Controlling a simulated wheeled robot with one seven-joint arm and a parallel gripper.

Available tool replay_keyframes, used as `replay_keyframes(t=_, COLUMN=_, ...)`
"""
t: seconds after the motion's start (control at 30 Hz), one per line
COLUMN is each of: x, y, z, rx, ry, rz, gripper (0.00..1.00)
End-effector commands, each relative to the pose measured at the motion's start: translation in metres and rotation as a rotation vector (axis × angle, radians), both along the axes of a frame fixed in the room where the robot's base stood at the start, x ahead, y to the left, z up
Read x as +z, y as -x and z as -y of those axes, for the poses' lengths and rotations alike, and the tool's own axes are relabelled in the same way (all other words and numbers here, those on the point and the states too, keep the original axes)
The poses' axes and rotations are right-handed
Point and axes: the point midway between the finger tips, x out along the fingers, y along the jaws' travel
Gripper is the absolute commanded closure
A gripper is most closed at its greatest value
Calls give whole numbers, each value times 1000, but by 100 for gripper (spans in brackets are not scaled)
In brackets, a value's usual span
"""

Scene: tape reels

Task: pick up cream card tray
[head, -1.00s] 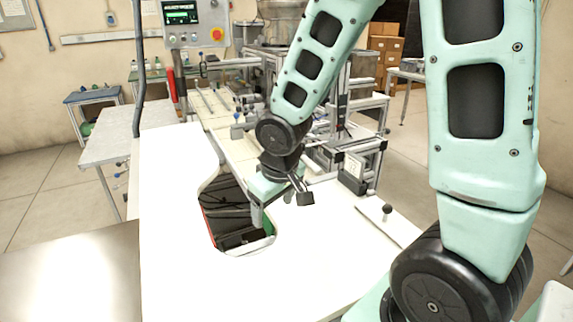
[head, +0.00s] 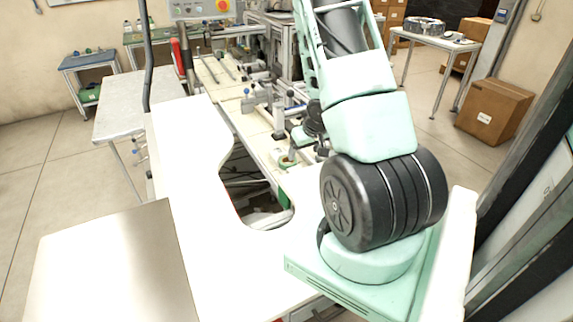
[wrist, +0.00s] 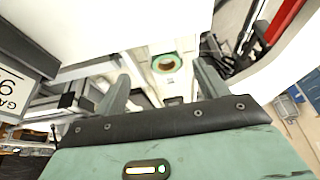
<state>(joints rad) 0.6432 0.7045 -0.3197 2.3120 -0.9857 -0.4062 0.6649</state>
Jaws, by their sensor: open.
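I cannot make out a cream card tray for certain in either view. My gripper (wrist: 161,74) is open in the wrist view, with its two fingers apart and nothing held between them. A green-rimmed tape reel (wrist: 166,63) lies beyond the fingertips, on a pale surface. The reel also shows in the head view (head: 287,160), on the bench left of my arm. In the head view my arm hides most of my gripper.
The white bench top (head: 190,150) is mostly bare, with a curved cut-out beside it. Aluminium-framed machinery (head: 262,95) stands behind. A bare metal table (head: 105,265) is at front left. A cardboard box (head: 494,110) sits on the floor at right.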

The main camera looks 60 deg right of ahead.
Motion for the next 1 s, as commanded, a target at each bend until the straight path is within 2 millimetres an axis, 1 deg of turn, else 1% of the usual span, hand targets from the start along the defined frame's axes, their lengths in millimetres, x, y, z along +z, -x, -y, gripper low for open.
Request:
replay_keyframes(t=0.03, x=-9, y=-3, z=1, rx=3, ry=-2, rz=-4, gripper=27)
replay_keyframes(t=0.2, x=-32, y=-11, z=6, rx=3, ry=-1, rz=-4, gripper=27)
replay_keyframes(t=0.3, x=-42, y=-16, z=8, rx=2, ry=1, rz=-3, gripper=27)
replay_keyframes(t=0.43, x=-52, y=-20, z=11, rx=2, ry=2, rz=-1, gripper=27)
replay_keyframes(t=0.67, x=-60, y=-23, z=11, rx=3, ry=0, rz=-2, gripper=27)
replay_keyframes(t=1.0, x=-93, y=-38, z=17, rx=2, ry=1, rz=-2, gripper=27)
